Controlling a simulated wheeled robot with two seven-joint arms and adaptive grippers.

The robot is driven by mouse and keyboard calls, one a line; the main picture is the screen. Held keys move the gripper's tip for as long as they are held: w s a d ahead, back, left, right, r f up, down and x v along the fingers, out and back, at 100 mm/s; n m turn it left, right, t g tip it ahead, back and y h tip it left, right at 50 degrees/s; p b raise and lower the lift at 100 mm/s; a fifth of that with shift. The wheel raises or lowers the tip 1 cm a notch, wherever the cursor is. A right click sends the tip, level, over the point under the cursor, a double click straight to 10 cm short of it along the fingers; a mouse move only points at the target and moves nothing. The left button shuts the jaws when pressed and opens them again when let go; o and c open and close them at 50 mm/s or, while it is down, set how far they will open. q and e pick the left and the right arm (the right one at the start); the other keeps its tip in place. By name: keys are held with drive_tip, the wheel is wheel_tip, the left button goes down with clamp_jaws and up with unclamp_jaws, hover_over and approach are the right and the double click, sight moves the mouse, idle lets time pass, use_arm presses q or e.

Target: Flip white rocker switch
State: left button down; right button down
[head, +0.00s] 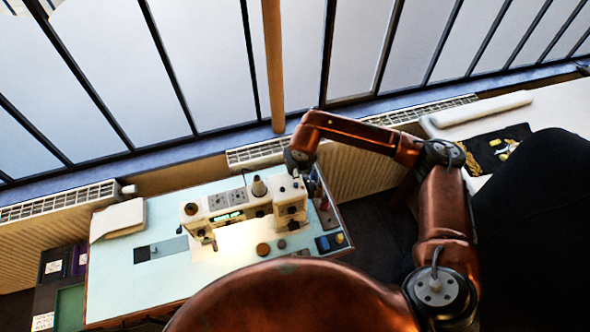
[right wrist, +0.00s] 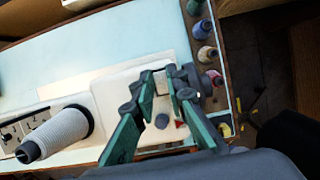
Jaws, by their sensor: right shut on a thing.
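A white sewing machine (head: 246,202) stands on the pale blue table. My right gripper (head: 299,162) reaches down to the top of the machine's right end. In the right wrist view its two green fingers (right wrist: 166,84) are close together around a small pale part (right wrist: 161,82) at the machine's end, and they look shut on it. The fingers partly hide this part, and I cannot tell for sure whether it is the white rocker switch. A dark round knob (right wrist: 162,121) and a small red spot show just beside the fingers. My left gripper is not in view.
A grey thread cone (right wrist: 58,131) stands on the machine, with grey socket-like plates (head: 227,199) next to it. Several thread spools (right wrist: 207,53) line the table's right edge. A folded white cloth (head: 118,219) lies at the table's left. Radiators and windows are behind.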

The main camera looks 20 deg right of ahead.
drive_tip(key=shift+w, duration=0.1)
drive_tip(key=c, duration=1.9)
unclamp_jaws()
drive_tip(key=shift+c, duration=0.2)
drive_tip(key=v, duration=1.2)
